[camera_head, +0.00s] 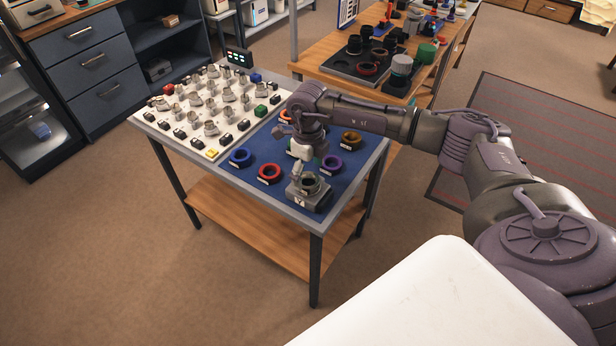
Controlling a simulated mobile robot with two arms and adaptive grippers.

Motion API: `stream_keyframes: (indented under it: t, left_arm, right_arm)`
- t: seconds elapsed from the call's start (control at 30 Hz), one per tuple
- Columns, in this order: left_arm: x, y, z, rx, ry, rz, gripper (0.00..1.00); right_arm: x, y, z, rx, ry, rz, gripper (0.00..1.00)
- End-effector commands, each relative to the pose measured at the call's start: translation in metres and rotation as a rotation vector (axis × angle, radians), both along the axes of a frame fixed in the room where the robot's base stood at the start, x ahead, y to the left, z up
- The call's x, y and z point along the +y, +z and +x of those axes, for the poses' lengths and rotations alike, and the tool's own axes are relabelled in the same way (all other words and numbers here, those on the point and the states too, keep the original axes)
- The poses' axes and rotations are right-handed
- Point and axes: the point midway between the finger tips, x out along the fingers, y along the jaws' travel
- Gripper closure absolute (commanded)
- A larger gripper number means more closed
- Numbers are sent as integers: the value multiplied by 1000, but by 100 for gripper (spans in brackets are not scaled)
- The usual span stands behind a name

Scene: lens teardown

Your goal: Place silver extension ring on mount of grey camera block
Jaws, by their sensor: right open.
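The grey camera block (312,203) stands near the front corner of the blue mat. A round, grey, ring-like part with a dark opening sits on top of it; I cannot tell whether this is the bare mount or the silver extension ring on it. My right gripper (297,168) points down just behind and left of the block, over the mat. It is open, and its fingertips are small and partly unclear. I cannot make out a separate silver extension ring on the blue mat; the wrist hides part of it. My left gripper is not in view.
Blue (240,157), red (269,173), purple (332,163) and brown (351,139) rings lie around the gripper on the blue mat (222,170). A white board (150,117) with several metal parts and small blocks fills the table's left. A wooden bench (310,62) stands behind.

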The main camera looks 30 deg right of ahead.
Motion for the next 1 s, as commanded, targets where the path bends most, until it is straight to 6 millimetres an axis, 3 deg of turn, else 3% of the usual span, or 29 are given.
stream_keyframes:
  t: [0.2, 0.43, 0.6, 1.0]
  left_arm:
    - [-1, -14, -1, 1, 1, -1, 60]
    - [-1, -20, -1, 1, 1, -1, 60]
    - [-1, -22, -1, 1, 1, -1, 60]
    - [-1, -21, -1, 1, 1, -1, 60]
  right_arm:
    - [-1, 48, 1, -6, 0, 0, 10]
    - [0, 87, 1, -4, -1, 0, 10]
    - [0, 98, 0, -1, 0, 0, 10]
    - [0, 99, 0, 0, -1, 0, 10]
